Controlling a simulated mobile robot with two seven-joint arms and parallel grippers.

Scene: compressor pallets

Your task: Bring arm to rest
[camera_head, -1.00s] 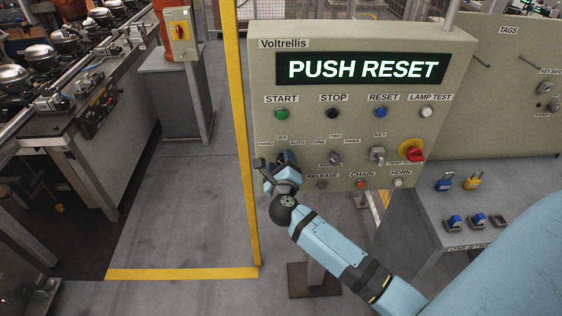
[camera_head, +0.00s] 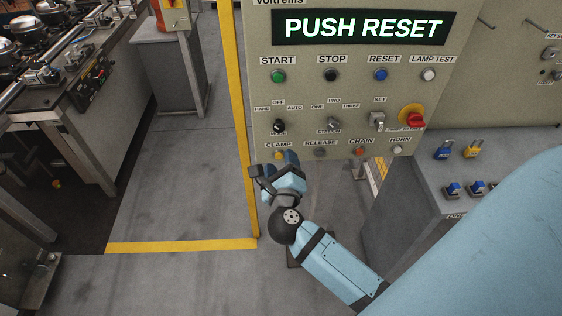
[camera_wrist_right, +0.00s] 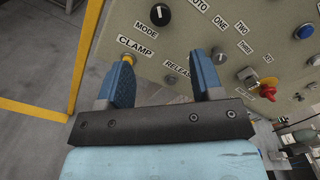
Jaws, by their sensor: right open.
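My right arm reaches up from the lower right in the head view. Its gripper (camera_head: 275,165) is at the lower left edge of the control panel (camera_head: 350,95), just below the CLAMP button (camera_head: 278,155). In the right wrist view the gripper (camera_wrist_right: 165,78) has its two blue fingers apart with nothing between them. The yellow CLAMP button (camera_wrist_right: 128,58) shows by the tip of the left finger; I cannot tell whether they touch. The RELEASE button (camera_wrist_right: 170,79) shows between the fingers. The panel display reads PUSH RESET. My left gripper is not in view.
A yellow post (camera_head: 240,130) stands left of the panel. A grey bench (camera_head: 440,170) with blue and yellow padlocks is at the right. A conveyor machine (camera_head: 75,90) with compressors is at the far left. Open floor (camera_head: 180,170) lies between the machine and the post.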

